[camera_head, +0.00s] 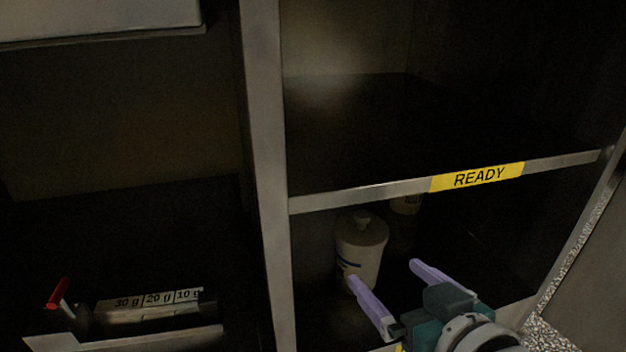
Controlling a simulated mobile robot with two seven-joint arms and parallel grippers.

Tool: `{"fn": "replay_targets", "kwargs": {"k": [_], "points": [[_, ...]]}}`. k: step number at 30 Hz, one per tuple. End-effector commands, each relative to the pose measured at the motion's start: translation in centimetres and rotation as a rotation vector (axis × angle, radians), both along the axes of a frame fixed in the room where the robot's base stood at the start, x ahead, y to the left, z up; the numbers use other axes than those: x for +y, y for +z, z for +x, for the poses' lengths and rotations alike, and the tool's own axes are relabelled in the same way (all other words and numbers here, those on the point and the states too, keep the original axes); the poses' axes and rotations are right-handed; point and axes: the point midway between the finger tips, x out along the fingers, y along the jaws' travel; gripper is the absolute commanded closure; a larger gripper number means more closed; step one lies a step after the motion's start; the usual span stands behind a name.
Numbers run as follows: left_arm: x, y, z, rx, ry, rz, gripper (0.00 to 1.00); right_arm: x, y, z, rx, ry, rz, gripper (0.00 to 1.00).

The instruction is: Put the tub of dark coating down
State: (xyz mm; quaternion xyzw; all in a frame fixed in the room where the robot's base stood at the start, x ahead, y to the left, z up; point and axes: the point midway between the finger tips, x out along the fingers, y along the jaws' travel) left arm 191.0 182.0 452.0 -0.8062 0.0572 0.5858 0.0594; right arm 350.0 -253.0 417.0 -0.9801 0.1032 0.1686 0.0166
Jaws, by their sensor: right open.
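A cream lidded tub (361,252) with a knob on its lid and a dark band stands upright in the lower right compartment, under the shelf with the yellow READY label (475,177). I cannot read a label on it or see its contents. My right gripper (385,274) is open, with lavender fingers apart and nothing between them. Its left finger overlaps the tub's lower right side in the picture; I cannot tell whether they touch. My left gripper is not in view.
A second pale container (406,204) stands farther back, partly hidden by the shelf edge. The READY shelf looks empty. A grey upright (265,170) divides the bays. At lower left is a rack (150,307) marked 30 g, 20 g, 10 g, beside a red handle (58,293).

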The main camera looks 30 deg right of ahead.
Motion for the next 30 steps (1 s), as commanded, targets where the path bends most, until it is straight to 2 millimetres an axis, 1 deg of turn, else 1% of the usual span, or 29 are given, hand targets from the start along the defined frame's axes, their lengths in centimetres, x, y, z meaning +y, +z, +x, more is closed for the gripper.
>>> {"fn": "replay_targets", "kwargs": {"k": [2,5,8,11,12,15,18,22,30], "points": [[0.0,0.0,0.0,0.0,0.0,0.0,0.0,0.8,0.1,-0.2,0.068,0.049,0.006,0.0],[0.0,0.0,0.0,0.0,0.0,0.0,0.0,2.6,0.2,-1.3,0.219,0.136,0.018,0.0],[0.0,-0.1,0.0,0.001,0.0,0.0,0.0,4.5,0.5,-3.9,0.406,0.217,0.02,0.0],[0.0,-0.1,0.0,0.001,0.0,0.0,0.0,5.9,1.1,-7.5,0.588,0.276,0.015,0.0],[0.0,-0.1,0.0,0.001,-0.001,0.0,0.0,6.3,1.5,-9.0,0.654,0.291,0.011,0.0],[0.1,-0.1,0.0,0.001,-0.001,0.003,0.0,6.9,2.4,-12.4,0.789,0.318,0.001,0.0],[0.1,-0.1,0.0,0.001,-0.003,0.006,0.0,7.0,3.1,-14.7,0.876,0.329,-0.007,0.0],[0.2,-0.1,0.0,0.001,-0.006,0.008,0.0,7.1,3.5,-16.0,0.924,0.333,-0.01,0.0],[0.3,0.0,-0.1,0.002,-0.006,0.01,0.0,7.1,3.5,-16.0,0.927,0.332,-0.01,0.0]]}}
